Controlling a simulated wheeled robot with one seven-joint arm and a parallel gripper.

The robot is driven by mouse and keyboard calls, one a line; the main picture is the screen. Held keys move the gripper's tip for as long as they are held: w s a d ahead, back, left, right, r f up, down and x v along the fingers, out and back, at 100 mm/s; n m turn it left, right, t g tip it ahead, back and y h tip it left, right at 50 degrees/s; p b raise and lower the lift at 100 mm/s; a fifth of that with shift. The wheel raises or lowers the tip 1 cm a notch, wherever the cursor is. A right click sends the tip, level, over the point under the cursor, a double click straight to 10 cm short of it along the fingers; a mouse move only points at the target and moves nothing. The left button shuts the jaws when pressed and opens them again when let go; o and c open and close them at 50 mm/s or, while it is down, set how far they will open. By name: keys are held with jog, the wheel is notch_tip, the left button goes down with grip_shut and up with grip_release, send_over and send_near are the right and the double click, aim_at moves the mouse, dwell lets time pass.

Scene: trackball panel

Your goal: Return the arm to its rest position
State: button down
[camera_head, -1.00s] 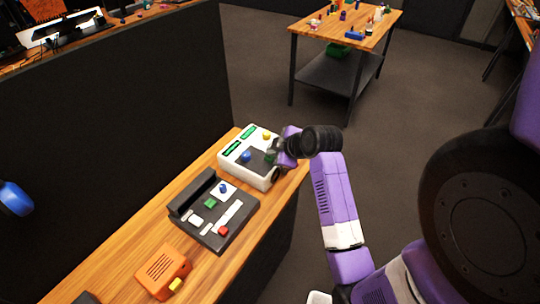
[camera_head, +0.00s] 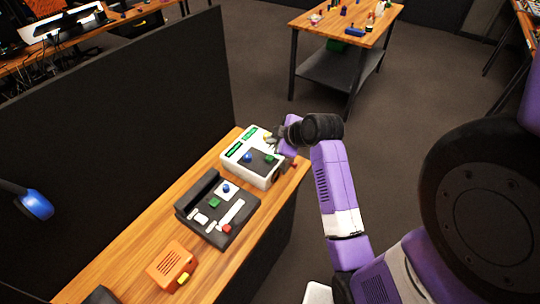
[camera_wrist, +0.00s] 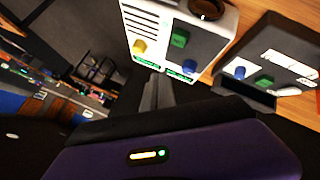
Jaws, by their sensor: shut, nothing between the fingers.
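My purple and black arm reaches in from the lower right in the head view. My gripper (camera_head: 274,139) is at the far right corner of the white panel box (camera_head: 238,167), close above it. The box carries a blue ball or knob (camera_head: 248,157), a green knob (camera_head: 269,158) and a yellow knob partly behind my gripper. In the wrist view my gripper (camera_wrist: 156,80) is shut and empty, with its fingers pointing toward the edge of the white box (camera_wrist: 133,18). Yellow (camera_wrist: 139,47), green and blue knobs show there.
A dark control panel (camera_head: 235,242) with small coloured controls and an orange box (camera_head: 163,261) stand on the wooden bench (camera_head: 128,262). A black partition (camera_head: 115,130) runs along the bench's left side. Another table (camera_head: 325,30) stands across open floor.

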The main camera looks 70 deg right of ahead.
dwell(0.4)
jog(key=d+r+m+t+h, duration=0.1)
jog(key=d+r+m+h, duration=0.2)
jog(key=d+r+m, duration=0.15)
jog(key=s+a+r+m+t+h+b, duration=0.1)
jog(key=a+m+t, duration=0.15)
jog(key=a, duration=0.75)
jog(key=a+r+m+t+h+b, duration=0.1)
jog(key=a+t, duration=0.2)
jog(key=a, duration=0.7)
jog(key=s+a+f+n+y+b, duration=0.1)
jog(key=s+a+y, duration=0.4)
jog(key=a, duration=0.6)
jog(key=s+a+f+n+y+b, duration=0.2)
jog(key=s+a+n+y, duration=0.2)
jog(key=s+a, duration=0.6)
jog(key=shift+a+f+y+b, duration=0.3)
jog(key=shift+a+f+y, duration=0.1)
jog(key=shift+a, duration=0.65)
